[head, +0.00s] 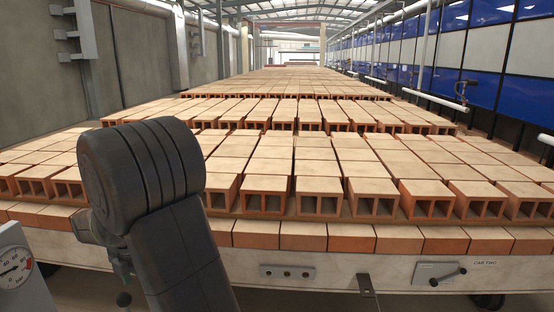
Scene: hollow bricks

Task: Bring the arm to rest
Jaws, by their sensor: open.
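My arm stands in the left foreground of the head view as a thick dark grey link with a rounded, ribbed joint at its top. It rises in front of the loaded brick car and hides part of the front bricks. My gripper and its fingertips do not show in this view. Rows of hollow bricks (373,197) lie on the car, with open cells facing me. A course of solid-faced bricks (299,237) runs along the front edge below them.
The car's pale front edge (225,264) carries a small latch handle (447,276) at right. A pressure gauge (14,268) stands at far left. A concrete wall (135,55) bounds the left, blue panels (525,45) and pipes the right. Space above the bricks is clear.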

